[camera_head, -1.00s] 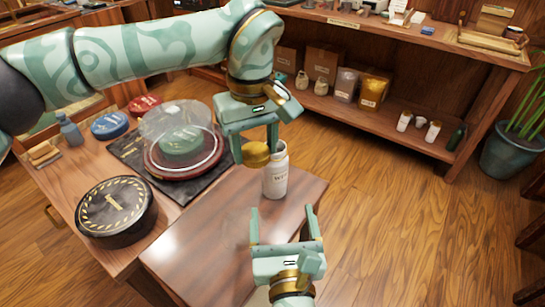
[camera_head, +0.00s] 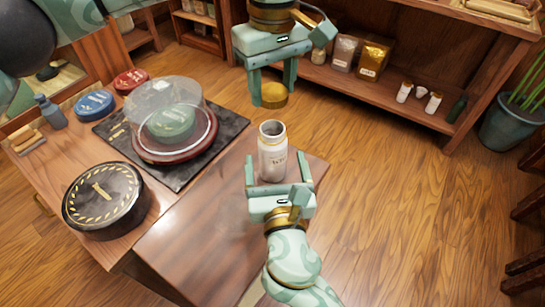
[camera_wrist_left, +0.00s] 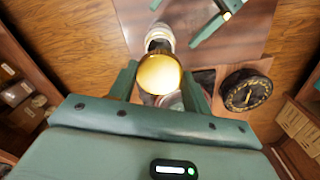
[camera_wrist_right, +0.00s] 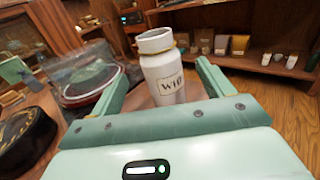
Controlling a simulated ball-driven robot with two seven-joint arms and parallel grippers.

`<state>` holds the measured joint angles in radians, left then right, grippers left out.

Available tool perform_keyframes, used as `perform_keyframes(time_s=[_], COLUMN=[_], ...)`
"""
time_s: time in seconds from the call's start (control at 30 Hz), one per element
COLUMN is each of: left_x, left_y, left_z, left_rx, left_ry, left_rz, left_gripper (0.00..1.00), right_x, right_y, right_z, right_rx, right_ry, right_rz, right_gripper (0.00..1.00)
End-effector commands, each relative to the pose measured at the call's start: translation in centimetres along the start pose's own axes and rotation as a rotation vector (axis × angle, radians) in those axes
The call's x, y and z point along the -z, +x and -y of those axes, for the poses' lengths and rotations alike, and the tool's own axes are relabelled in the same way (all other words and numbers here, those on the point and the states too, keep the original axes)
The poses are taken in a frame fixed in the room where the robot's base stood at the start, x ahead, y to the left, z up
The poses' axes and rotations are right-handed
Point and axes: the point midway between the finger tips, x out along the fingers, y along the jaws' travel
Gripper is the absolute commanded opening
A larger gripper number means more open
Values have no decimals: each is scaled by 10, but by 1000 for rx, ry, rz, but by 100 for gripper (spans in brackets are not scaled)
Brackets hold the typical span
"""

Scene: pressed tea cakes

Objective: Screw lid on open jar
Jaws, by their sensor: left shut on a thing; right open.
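The open white jar (camera_head: 271,158) stands upright on the wooden table, its mouth uncovered; it also shows in the right wrist view (camera_wrist_right: 162,75) with dark lettering on its side. My left gripper (camera_head: 272,92) is shut on the round gold lid (camera_head: 273,96), held above the jar and apart from it. In the left wrist view the lid (camera_wrist_left: 159,74) partly covers the jar (camera_wrist_left: 159,38). My right gripper (camera_head: 279,172) is open, with its fingers on either side of the jar's lower part. Whether they touch the jar I cannot tell.
A glass dome (camera_head: 163,107) covers a green tea cake on a dark slate (camera_head: 221,130) left of the jar. A black round tin (camera_head: 104,200) sits front left. Blue (camera_head: 94,104) and red (camera_head: 131,80) tins stand behind. The table's front surface (camera_head: 200,235) is clear.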

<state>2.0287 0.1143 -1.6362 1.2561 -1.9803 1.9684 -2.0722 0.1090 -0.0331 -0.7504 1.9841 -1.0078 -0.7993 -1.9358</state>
Motion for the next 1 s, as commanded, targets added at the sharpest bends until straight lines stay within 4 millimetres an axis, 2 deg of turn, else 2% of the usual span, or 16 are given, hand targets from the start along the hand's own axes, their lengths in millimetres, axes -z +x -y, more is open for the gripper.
perform_keyframes(time_s=[0.2,0.4,0.6,0.87,0.9,1.0], left_x=[0,0,0,0,0,0], left_y=[0,0,0,0,0,0], left_z=[0,0,0,0,0,0], left_rx=[0,0,0,0,0,0], left_ry=[0,0,0,0,0,0], left_rz=[0,0,0,0,0,0], left_gripper=[28,28,28,28,28,28], right_x=[0,0,0,0,0,0], right_y=[43,71,83,84,84,84], right_z=[0,0,0,0,0,0], right_rx=[0,0,0,0,0,0], right_ry=[-1,-1,0,0,0,0], right_rz=[1,0,-1,-2,-1,-1], right_gripper=[80,80,80,80,77,49])
